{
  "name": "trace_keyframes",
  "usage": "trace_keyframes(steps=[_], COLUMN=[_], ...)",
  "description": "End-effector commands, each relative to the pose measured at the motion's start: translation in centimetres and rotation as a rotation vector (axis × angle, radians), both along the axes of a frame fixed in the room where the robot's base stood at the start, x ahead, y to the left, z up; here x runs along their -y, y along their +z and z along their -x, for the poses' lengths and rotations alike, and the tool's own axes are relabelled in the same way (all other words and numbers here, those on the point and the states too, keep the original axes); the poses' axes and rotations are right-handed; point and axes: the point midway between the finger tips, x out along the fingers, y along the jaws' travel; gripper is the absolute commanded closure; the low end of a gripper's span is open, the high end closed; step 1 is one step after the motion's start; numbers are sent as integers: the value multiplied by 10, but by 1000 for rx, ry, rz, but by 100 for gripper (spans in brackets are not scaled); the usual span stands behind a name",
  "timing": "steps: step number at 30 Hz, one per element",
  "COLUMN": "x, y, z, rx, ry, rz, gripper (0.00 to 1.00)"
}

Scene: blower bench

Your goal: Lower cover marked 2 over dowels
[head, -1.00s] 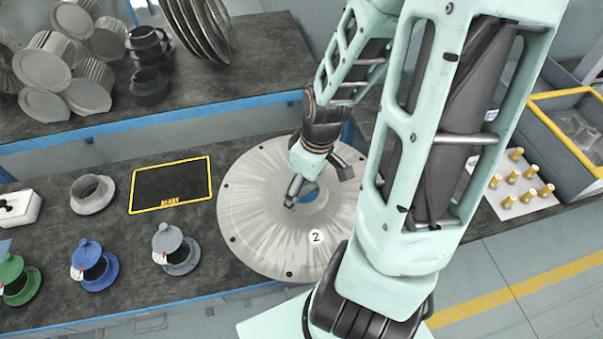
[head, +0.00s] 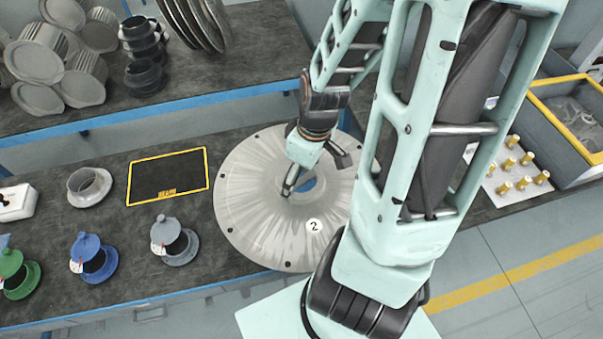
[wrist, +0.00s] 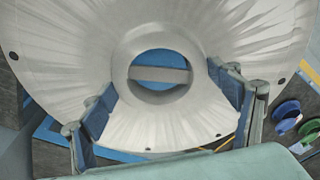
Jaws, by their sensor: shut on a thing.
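The cover marked 2 (head: 250,225) is a large pale grey disc with a central hole, dark holes around its rim and a round white "2" label (head: 314,226). In the head view it lies over the lower bench at mid-picture, roughly level. My gripper (head: 288,190) is at its raised centre. In the wrist view the two fingers (wrist: 165,85) stand on either side of the cover's hub (wrist: 122,62), shut on it. Blue and a grey bar show through the hole. No dowels can be made out; the cover hides what is beneath it. I cannot tell its height.
A yellow-framed dark mat (head: 168,178) lies just left of the cover. Grey (head: 175,242), blue (head: 95,260) and green (head: 18,275) flanged parts stand further left. A white sheet with several brass pieces (head: 510,175) and a grey bin (head: 565,125) are at right.

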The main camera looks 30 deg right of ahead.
Motion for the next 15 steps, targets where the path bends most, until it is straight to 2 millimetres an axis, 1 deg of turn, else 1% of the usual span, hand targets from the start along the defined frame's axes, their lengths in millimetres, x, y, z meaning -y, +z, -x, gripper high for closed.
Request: trace_keyframes(steps=[15], x=[2], y=[1], z=[-10], rx=[5], ry=[0], rz=[2], gripper=[71])
